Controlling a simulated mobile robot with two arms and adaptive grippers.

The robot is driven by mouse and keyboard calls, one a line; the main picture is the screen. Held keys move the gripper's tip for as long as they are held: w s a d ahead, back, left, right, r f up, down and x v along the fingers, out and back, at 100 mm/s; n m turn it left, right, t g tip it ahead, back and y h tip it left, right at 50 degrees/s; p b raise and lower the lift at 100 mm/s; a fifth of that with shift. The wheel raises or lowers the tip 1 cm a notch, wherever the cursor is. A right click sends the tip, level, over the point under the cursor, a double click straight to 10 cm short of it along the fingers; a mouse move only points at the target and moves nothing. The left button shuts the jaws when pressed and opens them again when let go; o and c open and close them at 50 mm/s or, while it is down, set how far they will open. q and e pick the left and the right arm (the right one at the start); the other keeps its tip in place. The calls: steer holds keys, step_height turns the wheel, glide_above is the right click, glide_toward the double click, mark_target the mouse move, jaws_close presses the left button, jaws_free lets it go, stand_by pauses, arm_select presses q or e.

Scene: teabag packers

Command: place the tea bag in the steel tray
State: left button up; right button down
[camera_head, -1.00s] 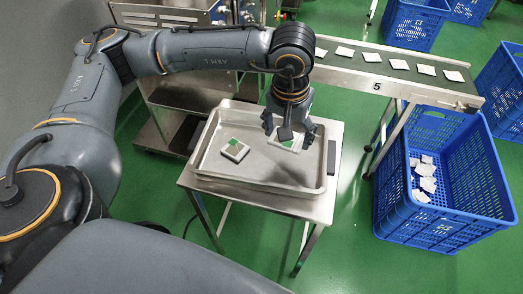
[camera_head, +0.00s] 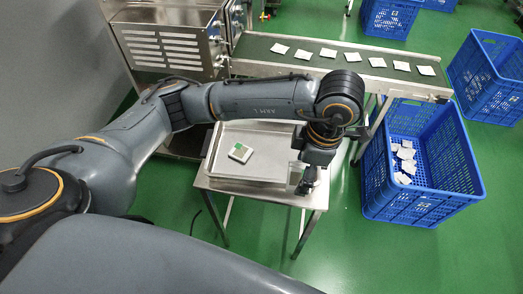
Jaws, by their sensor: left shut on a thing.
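The steel tray (camera_head: 262,137) lies on a small steel table. One white tea bag with a green patch (camera_head: 240,153) lies flat in the tray, left of its middle. My left gripper (camera_head: 301,180) is at the tray's right side, pointing down. It is shut on another tea bag (camera_head: 296,169), of which only a pale part shows beside the fingers. The gripper and wrist hide the rest of that tea bag and the tray's right edge, so I cannot tell whether it touches the tray. My right gripper is out of view.
A conveyor (camera_head: 340,67) with several white tea bags runs behind the table. A blue crate (camera_head: 421,190) with several tea bags stands on the floor at right, and more blue crates are behind. A steel machine (camera_head: 165,45) stands at back left. The tray's middle is clear.

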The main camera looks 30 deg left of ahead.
arm_select(q)
steer(key=shift+w, duration=0.1)
steer(key=w+a+f+p, duration=0.1)
steer(key=w+a+f, duration=0.35)
steer(key=w, duration=0.35)
glide_above(288, 158)
steer(key=shift+n, duration=0.3)
steer(key=f, duration=0.4)
steer(key=shift+s+d+f+p, duration=0.25)
steer(key=shift+d+p, duration=0.05)
steer(key=shift+d, duration=0.05)
steer(key=shift+w+a+f, duration=0.1)
steer(key=shift+w+f, duration=0.05)
steer(key=shift+f, duration=0.05)
step_height(288, 158, down, 3)
steer(key=shift+w+a+f+p, duration=0.1)
steer(key=shift+p, duration=0.3)
steer(key=shift+c, duration=0.4)
steer(key=shift+f, duration=0.15)
steer(key=c, duration=0.7)
steer(key=o, duration=1.4)
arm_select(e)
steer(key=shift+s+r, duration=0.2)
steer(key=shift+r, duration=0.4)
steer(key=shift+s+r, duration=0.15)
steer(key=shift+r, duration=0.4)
